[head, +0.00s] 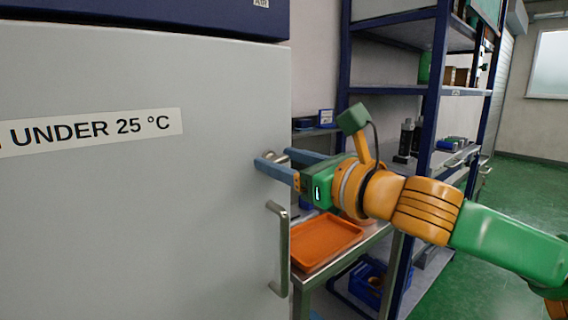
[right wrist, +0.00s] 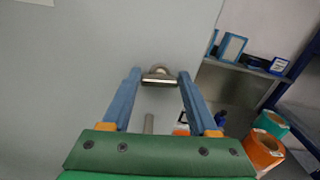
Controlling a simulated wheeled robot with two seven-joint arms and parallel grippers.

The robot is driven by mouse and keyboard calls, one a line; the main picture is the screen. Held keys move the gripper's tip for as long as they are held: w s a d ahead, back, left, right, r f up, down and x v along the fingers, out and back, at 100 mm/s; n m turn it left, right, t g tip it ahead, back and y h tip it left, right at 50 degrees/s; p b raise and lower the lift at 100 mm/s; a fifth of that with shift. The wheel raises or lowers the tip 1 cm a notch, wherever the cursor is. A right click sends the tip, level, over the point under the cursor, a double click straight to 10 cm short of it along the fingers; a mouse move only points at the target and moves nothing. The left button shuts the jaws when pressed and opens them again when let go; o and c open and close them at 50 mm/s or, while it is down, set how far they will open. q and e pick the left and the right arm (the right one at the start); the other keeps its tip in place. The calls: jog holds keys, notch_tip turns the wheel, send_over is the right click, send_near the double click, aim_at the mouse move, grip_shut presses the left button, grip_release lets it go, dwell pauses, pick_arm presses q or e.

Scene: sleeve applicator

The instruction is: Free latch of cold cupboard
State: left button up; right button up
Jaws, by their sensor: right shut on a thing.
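The cold cupboard's pale grey door (head: 130,220) fills the left of the head view and looks closed. It bears a label ending "UNDER 25 °C" (head: 90,131). The small metal latch (right wrist: 158,78) is at the door's right edge, above the vertical bar handle (head: 278,250). My right gripper (head: 272,160) is at the latch, with its blue fingers on either side of it, shut on it. In the right wrist view the latch lies between the fingertips (right wrist: 159,74). In the head view the fingers partly hide the latch. My left gripper is not in view.
Right of the cupboard, an orange tray (head: 325,240) lies on a metal table. A blue-framed shelf rack (head: 430,100) stands behind my right arm. A blue bin (head: 368,280) is low down. Green floor (head: 525,190) is clear at the far right.

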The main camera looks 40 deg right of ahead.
jog(key=n+b, duration=0.2)
jog(key=n, duration=0.2)
jog(key=shift+a+f, duration=0.1)
jog(key=shift+f, duration=0.05)
jog(key=n+b, duration=0.2)
jog(key=n, duration=0.3)
jog(key=n+b, duration=0.1)
jog(key=n, duration=0.2)
jog(key=shift+a+n, duration=0.1)
jog(key=shift+n, duration=2.4)
jog(key=o, duration=1.4)
jog(key=shift+f, duration=0.1)
jog(key=s, duration=0.2)
jog(key=s+b, duration=0.1)
jog(key=s, duration=0.1)
jog(key=s+b, duration=0.1)
jog(key=s, duration=0.2)
jog(key=shift+d, duration=0.25)
